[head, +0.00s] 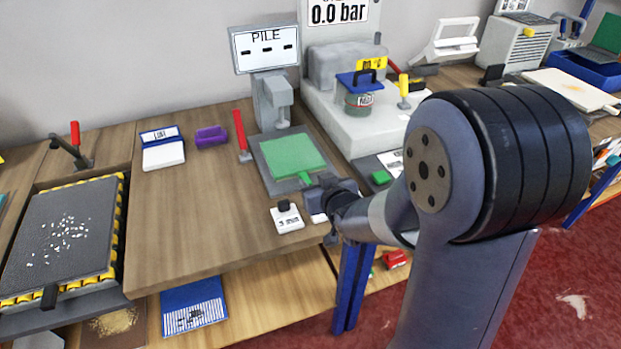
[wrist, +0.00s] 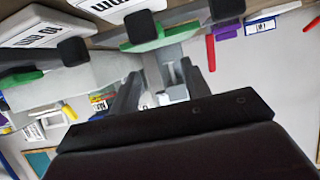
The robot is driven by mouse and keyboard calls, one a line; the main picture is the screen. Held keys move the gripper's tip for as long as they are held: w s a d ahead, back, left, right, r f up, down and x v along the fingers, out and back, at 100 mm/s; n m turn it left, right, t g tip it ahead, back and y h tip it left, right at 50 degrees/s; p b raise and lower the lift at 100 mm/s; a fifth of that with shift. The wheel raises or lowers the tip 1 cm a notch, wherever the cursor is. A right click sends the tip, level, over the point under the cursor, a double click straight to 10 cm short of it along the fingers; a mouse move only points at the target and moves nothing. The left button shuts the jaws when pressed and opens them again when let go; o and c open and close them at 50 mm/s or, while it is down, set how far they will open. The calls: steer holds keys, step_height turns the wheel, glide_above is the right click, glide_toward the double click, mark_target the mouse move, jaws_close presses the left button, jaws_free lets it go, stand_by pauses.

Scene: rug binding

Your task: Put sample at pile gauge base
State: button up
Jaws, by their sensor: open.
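The pile gauge (head: 268,70) has a "PILE" display with dashes and a grey column above a dark grey base plate (head: 262,172). A flat green square sample (head: 292,156) lies on this base, with a small green tab at its near edge. Green also shows near the top of the wrist view (wrist: 165,38), beside a dark knob. My gripper (head: 328,190) is just to the near right of the tab, open, with nothing seen between its fingers. In the wrist view its dark fingers (wrist: 158,85) stand apart. Whether they touch the tab is unclear.
A white "5 mm" block (head: 287,219) with a black knob sits near the table's front edge, close to my gripper. A purple holder (head: 211,137) and a white-blue box (head: 162,148) stand further left. The wooden top at front left is clear.

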steer(key=shift+v, duration=2)
steer(key=shift+c, duration=0.6)
